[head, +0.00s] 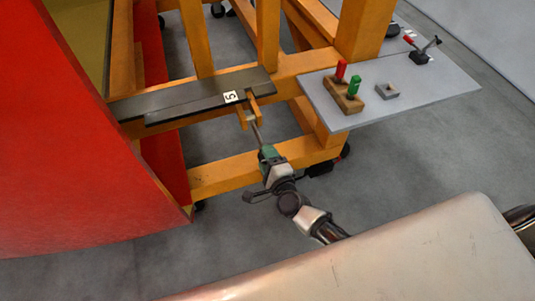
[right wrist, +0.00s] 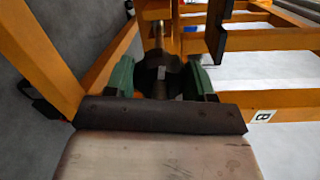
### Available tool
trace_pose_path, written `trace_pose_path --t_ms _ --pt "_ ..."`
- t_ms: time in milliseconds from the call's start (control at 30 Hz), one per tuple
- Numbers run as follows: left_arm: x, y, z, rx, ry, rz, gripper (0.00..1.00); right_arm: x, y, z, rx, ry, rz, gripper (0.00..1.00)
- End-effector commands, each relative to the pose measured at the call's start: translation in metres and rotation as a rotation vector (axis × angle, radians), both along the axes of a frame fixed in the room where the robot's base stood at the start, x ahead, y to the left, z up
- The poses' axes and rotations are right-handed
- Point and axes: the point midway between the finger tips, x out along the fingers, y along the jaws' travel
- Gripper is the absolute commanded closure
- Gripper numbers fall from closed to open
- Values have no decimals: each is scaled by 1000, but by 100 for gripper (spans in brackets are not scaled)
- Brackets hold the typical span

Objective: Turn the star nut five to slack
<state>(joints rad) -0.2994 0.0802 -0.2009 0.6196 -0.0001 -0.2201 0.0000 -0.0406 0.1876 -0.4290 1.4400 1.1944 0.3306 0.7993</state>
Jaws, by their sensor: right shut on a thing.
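A dark bar (head: 185,101) with a white label reading 5 (head: 231,97) lies on the orange frame. An orange clamp (head: 246,111) sits at the bar's right end, and a metal threaded rod (head: 257,132) runs from it toward my right gripper (head: 266,151). In the right wrist view, the dark star nut (right wrist: 157,74) sits on the rod between the green fingers of my right gripper (right wrist: 160,80). The fingers are shut on it from both sides. In the head view the gripper mostly hides the nut. My left gripper is not in view.
A grey shelf (head: 430,85) to the right carries a wooden block (head: 343,95) with red and green pegs, a small grey square part (head: 387,91) and a small lever device (head: 423,54). A curved red shell (head: 70,170) stands left. Orange beams (head: 245,170) surround the gripper.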

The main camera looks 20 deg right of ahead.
Motion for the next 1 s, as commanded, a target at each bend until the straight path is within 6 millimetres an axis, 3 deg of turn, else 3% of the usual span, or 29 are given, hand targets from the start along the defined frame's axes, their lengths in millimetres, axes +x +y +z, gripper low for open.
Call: trace_pose_path --t_ms 400,967,1000 --pt "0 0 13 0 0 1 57 -1 1 -1 -198 -4 20 70" --pt "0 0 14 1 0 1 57 -1 1 -3 -232 -5 23 70" --pt "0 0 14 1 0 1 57 -1 1 -3 -231 -5 23 43"
